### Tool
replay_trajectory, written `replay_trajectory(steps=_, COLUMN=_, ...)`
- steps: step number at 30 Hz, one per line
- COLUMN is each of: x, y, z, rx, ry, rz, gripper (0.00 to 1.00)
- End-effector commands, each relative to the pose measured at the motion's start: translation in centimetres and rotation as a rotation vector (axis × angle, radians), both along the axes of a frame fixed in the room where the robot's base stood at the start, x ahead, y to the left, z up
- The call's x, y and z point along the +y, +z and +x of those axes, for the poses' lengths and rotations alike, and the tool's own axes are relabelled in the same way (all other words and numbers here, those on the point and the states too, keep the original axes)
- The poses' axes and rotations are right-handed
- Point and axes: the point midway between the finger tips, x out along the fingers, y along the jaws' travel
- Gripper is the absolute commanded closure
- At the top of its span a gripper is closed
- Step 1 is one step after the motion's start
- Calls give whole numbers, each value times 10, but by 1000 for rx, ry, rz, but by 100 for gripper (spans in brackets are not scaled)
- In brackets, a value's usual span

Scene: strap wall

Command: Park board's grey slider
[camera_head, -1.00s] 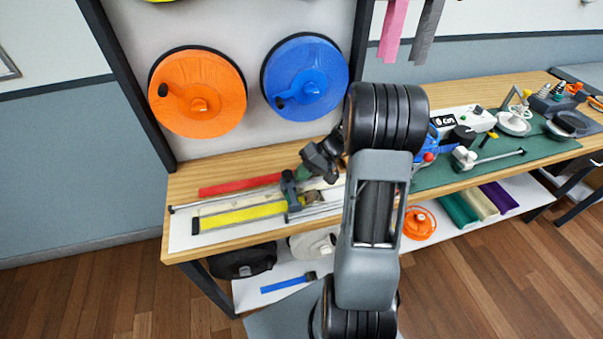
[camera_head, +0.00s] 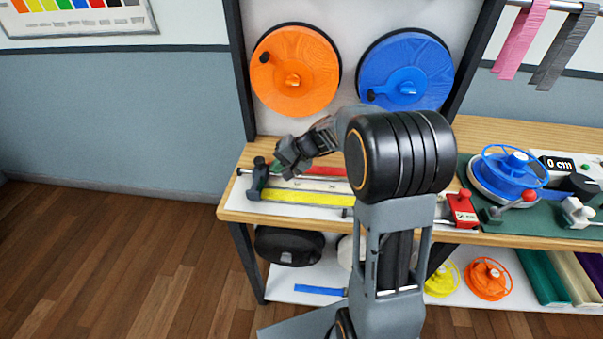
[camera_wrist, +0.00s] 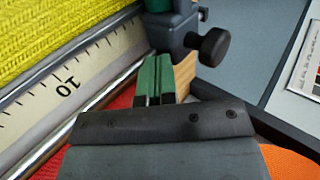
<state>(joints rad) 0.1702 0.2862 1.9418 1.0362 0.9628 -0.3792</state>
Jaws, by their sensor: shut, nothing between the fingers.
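The grey slider (camera_head: 258,178) sits at the left end of the board (camera_head: 310,211), across the yellow strap's left end. In the wrist view its dark grey body (camera_wrist: 185,22) and round black knob (camera_wrist: 213,47) show at the top. My gripper (camera_head: 279,168) is just right of the slider, low over the board. In the wrist view its green fingertips (camera_wrist: 154,64) are together and empty, close beside the slider and by the metal rail (camera_wrist: 110,97). I cannot tell whether they touch the slider.
A yellow strap (camera_head: 305,197) and a red strap (camera_head: 322,171) lie along the board. Orange (camera_head: 296,75) and blue (camera_head: 405,75) discs hang on the wall panel behind. My arm hides part of the bench. The blue reel device (camera_head: 508,172) stands to the right. Floor left of the bench is clear.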

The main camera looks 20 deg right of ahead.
Motion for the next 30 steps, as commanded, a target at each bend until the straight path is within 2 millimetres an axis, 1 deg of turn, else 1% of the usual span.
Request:
replay_trajectory(steps=1, x=11, y=-2, z=4, rx=-1, ry=6, rz=1, gripper=100)
replay_trajectory(steps=3, x=21, y=-1, z=9, rx=-1, ry=5, rz=1, gripper=100)
replay_trajectory(steps=9, x=39, y=0, z=18, rx=0, ry=4, rz=1, gripper=100)
replay_trajectory(steps=15, x=45, y=0, z=20, rx=0, ry=2, rz=1, gripper=100)
replay_trajectory(steps=24, x=49, y=1, z=21, rx=-2, ry=7, rz=4, gripper=100)
replay_trajectory(steps=28, x=47, y=1, z=20, rx=-3, ry=9, rz=4, gripper=100)
replay_trajectory(steps=30, x=42, y=1, z=18, rx=-4, ry=9, rz=5, gripper=100)
